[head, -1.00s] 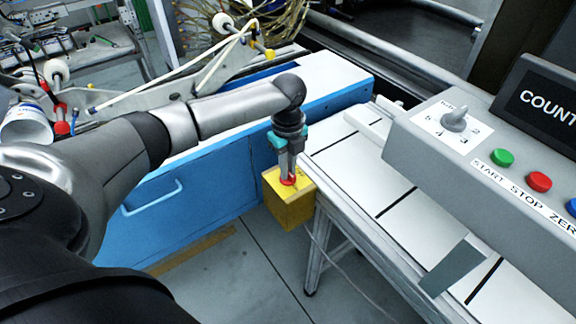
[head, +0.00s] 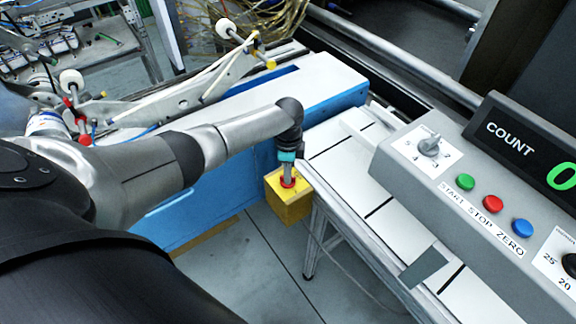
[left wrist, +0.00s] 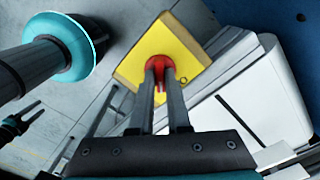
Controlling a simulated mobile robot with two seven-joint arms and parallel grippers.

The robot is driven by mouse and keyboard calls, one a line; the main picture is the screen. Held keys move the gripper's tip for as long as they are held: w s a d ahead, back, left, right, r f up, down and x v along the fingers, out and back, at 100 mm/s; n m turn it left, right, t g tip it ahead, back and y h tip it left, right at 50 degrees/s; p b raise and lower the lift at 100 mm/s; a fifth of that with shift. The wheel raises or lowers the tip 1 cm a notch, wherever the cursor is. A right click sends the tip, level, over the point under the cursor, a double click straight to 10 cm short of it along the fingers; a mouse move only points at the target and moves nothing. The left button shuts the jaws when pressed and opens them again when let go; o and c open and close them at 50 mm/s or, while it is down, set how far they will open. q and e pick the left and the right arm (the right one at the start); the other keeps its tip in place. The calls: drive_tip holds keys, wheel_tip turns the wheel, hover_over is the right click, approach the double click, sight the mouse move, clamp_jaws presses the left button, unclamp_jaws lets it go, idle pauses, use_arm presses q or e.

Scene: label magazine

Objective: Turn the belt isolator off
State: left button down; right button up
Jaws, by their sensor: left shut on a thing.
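The belt isolator is a yellow box (head: 289,208) with a red round knob (head: 287,183) on its top, beside the end of the white conveyor. My left gripper (head: 287,180) points down onto the knob. In the left wrist view its two fingers (left wrist: 160,72) are shut on the red knob (left wrist: 163,62), one on each side of its grip; the yellow top (left wrist: 190,38) shows around it. Any marks on the box are too small to read. A small two-pronged dark shape at the left edge of the left wrist view looks like my right gripper (left wrist: 24,118), its prongs apart.
The white conveyor (head: 340,160) and the grey control panel (head: 455,205), with a selector knob and green, red and blue buttons, stand right of the isolator. A blue cabinet (head: 230,190) is behind it. Open floor (head: 262,265) lies in front.

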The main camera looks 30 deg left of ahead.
use_arm(q)
drive_tip(key=n+p, duration=0.2)
drive_tip(key=n, duration=0.2)
drive_tip(key=shift+n, duration=0.3)
drive_tip(key=shift+n+p, duration=0.85)
drive_tip(key=shift+n, duration=1.15)
drive_tip(key=c, duration=0.9)
unclamp_jaws()
